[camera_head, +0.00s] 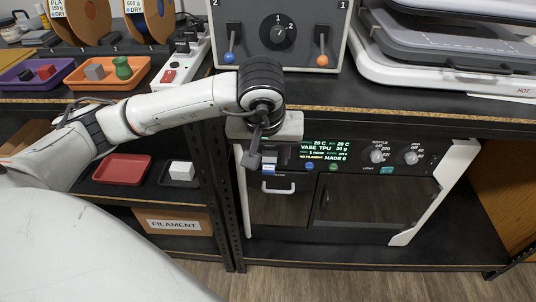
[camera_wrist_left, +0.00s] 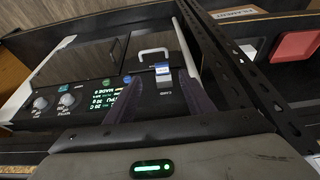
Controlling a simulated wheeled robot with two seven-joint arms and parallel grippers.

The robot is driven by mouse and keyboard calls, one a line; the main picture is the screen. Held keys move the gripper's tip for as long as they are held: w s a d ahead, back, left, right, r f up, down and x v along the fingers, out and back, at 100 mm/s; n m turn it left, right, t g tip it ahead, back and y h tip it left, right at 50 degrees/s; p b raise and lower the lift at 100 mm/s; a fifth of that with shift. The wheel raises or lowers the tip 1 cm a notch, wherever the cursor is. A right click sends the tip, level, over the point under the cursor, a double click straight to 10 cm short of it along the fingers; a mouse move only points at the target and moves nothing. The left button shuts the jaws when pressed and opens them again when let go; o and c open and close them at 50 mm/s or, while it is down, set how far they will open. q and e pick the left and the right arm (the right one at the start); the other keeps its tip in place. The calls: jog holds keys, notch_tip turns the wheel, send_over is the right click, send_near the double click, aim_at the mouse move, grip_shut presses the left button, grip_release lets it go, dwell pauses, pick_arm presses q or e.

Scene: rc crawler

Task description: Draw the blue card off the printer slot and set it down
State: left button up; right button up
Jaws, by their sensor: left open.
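The blue card (camera_head: 268,169) is small, blue and white, at the upper left of the printer (camera_head: 330,236) front, beside the lit display. In the left wrist view the card (camera_wrist_left: 163,72) shows between the tips of my left gripper (camera_wrist_left: 159,80), whose two dark fingers are apart. In the head view my left gripper (camera_head: 261,156) reaches down in front of the printer's upper left corner. The slot is mostly hidden behind the card and gripper. Whether the fingers touch the card I cannot tell. My right gripper is not in view.
A white handle (camera_head: 278,187) sits on the printer door just below the card. Knobs (camera_head: 377,156) are at the right of the panel. A dark shelf post (camera_head: 222,190) stands left of the printer. A red tray (camera_head: 122,168) lies on the left shelf.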

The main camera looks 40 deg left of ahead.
aim_at(268, 172)
pick_arm(q)
jog(key=x, duration=1)
jog(key=shift+w+a+b, duration=0.1)
jog(key=shift+a+b, duration=0.15)
jog(key=shift+b, duration=0.15)
jog(key=c, duration=1.1)
jog(key=shift+d, duration=0.1)
jog(key=shift+s+d, duration=0.45)
jog(key=shift+s, duration=0.35)
jog(key=shift+s+d, duration=0.45)
jog(key=shift+s, duration=0.35)
